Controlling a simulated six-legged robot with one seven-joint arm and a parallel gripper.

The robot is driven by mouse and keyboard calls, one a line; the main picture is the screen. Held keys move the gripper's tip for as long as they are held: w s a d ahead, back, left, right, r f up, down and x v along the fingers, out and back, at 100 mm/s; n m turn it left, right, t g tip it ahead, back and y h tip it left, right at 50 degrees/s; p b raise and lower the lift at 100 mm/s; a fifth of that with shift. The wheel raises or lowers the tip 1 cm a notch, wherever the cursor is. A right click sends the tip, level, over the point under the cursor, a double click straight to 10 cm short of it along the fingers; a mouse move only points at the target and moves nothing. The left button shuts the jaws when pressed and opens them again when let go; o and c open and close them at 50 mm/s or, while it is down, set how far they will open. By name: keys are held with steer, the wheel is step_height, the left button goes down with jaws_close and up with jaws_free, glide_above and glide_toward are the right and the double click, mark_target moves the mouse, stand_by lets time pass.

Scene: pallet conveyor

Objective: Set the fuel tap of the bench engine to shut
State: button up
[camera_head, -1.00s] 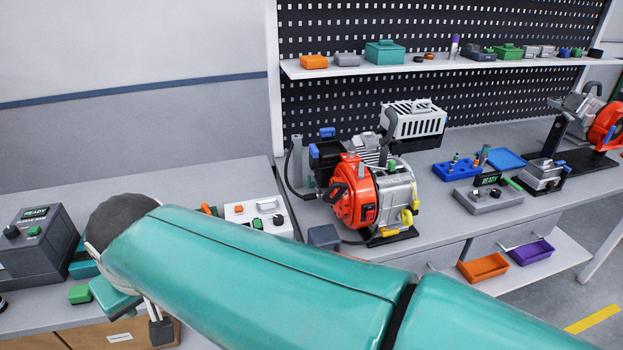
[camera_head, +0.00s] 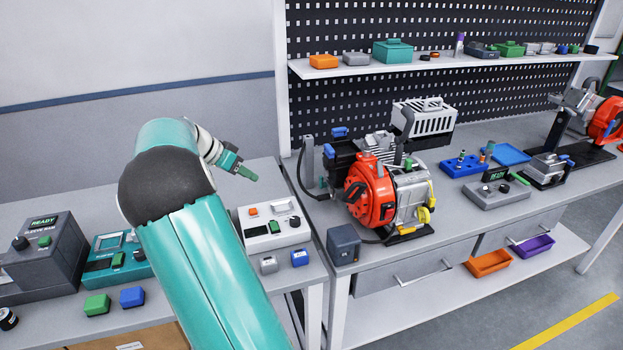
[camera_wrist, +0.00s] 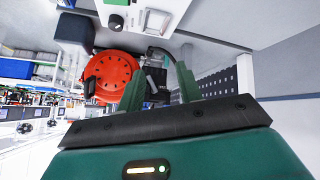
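The bench engine (camera_head: 372,195), with a red round starter cover and a silver body, stands on the workbench right of centre in the head view. It carries blue, green and yellow parts and a black hose at its left; which part is the fuel tap I cannot tell. In the wrist view the engine's red cover (camera_wrist: 112,75) shows beyond my fingers. My gripper (camera_head: 247,172) is above the left bench, left of the engine and clear of it. Its two green fingers stand apart in the wrist view (camera_wrist: 160,70), with nothing held between them.
A white control box (camera_head: 272,228) lies on the left bench below my gripper. A dark blue block (camera_head: 343,244) stands at the bench edge in front of the engine. A shelf (camera_head: 440,65) with small boxes runs behind. A second red engine (camera_head: 606,120) stands at the far right.

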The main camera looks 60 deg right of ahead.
mark_target(321, 182)
steer(key=s+d+f+m+g+h, duration=0.2)
steer(key=d+f+m+g, duration=0.4)
steer(key=d, duration=0.7)
steer(key=shift+t+h, duration=0.3)
steer(key=shift+t, duration=0.2)
steer(key=x, duration=0.9)
steer(key=f+x, duration=0.1)
steer(key=x, duration=0.4)
steer(key=shift+w, duration=0.25)
steer(key=shift+c, duration=0.2)
jaws_close()
